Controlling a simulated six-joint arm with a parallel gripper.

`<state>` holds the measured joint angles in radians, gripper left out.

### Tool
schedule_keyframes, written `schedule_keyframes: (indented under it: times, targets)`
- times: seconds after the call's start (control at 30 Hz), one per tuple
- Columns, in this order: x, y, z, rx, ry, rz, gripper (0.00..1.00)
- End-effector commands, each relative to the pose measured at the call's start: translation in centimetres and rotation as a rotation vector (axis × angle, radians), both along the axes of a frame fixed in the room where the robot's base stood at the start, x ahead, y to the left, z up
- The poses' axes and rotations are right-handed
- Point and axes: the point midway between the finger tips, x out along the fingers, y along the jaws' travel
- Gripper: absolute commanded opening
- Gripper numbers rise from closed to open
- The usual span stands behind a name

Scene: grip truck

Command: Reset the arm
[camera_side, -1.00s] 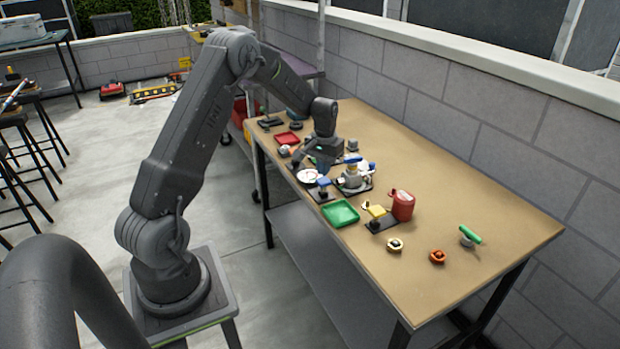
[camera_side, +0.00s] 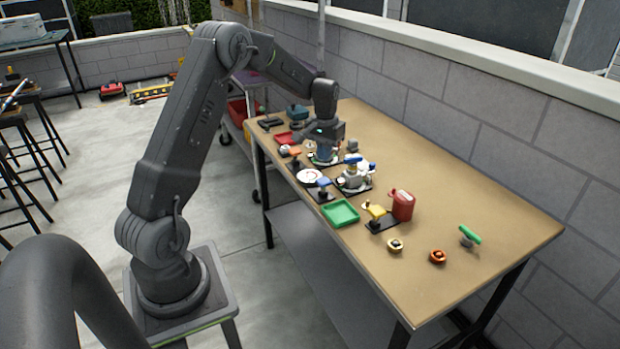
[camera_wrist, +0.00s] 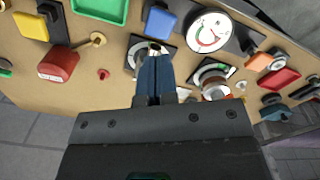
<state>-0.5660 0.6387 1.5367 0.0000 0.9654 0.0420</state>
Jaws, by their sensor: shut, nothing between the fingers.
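My gripper (camera_side: 323,151) is raised above the far-left part of the workbench in the side view, over a cluster of small devices. In the wrist view my gripper (camera_wrist: 155,60) shows as two blue-grey fingers pressed together, with nothing between them. Whether the fingertips touch anything cannot be told.
The workbench (camera_side: 440,210) holds a green tray (camera_side: 341,213), a red can (camera_side: 402,205), a yellow-topped device (camera_side: 376,211), a white-faced gauge (camera_side: 309,175), a red tray (camera_side: 286,138) and loose rings near the front. The bench's right part is mostly clear. A block wall (camera_side: 480,110) stands behind.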

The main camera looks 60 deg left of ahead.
Motion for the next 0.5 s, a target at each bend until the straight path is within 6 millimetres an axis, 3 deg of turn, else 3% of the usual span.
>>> schedule_keyframes:
  times: [0.33, 0.5]
  targets:
    - [0.0, -0.3, 0.5, 0.003, -0.004, -0.005, 0.0]
    - [-0.6, -3.7, 4.4, 0.028, -0.048, -0.056, 0.0]
